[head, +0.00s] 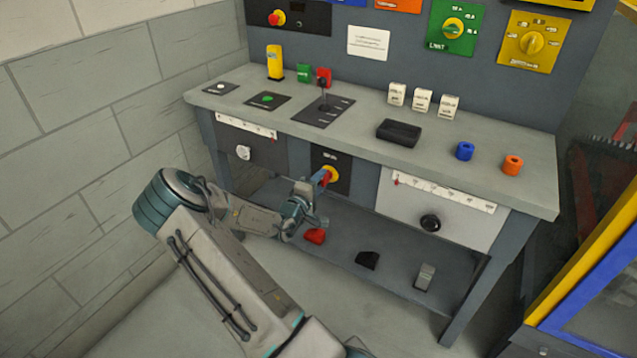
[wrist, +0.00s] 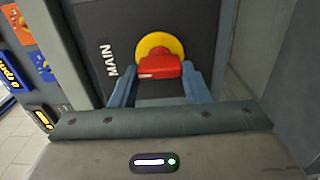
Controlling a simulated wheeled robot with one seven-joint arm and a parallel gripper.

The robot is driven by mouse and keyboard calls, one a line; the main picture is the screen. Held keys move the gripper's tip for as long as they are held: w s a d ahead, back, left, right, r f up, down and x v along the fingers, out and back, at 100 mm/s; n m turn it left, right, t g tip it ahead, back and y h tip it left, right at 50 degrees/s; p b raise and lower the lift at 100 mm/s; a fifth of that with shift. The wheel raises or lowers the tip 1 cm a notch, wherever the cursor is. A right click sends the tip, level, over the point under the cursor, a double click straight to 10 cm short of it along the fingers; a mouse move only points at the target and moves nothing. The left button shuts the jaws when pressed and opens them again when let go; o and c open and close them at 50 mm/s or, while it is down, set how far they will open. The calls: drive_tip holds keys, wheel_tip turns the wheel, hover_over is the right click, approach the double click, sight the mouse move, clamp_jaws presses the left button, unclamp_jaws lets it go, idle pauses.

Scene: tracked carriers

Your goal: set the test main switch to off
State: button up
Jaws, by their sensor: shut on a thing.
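The main switch (wrist: 160,66) has a red handle on a round yellow plate, set on a dark panel marked MAIN in the wrist view. In the head view the switch (head: 329,174) sits on the dark panel in the middle of the bench front, partly hidden by my gripper. My gripper (wrist: 158,82) is at the switch, with one blue-grey finger on each side of the red handle, and it is shut on the handle. In the head view my gripper (head: 312,187) reaches the switch from the left. The off marking cannot be read.
The bench top (head: 235,103) overhangs the switch and carries a lever plate (head: 322,112), a black box (head: 399,132) and blue and orange rings. A lower shelf (head: 335,250) holds a red piece (head: 314,236) and dark pieces. A grey wall (head: 90,110) stands at left.

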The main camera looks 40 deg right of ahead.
drive_tip(key=shift+s+d, duration=0.15)
drive_tip(key=o, duration=1)
drive_tip(key=shift+d, duration=0.15)
drive_tip(key=shift+a, duration=0.2)
drive_tip(key=shift+a, duration=0.1)
drive_tip(key=v, duration=1.3)
drive_tip(key=shift+s+a+p, duration=0.1)
drive_tip(key=shift+a+p, duration=0.2)
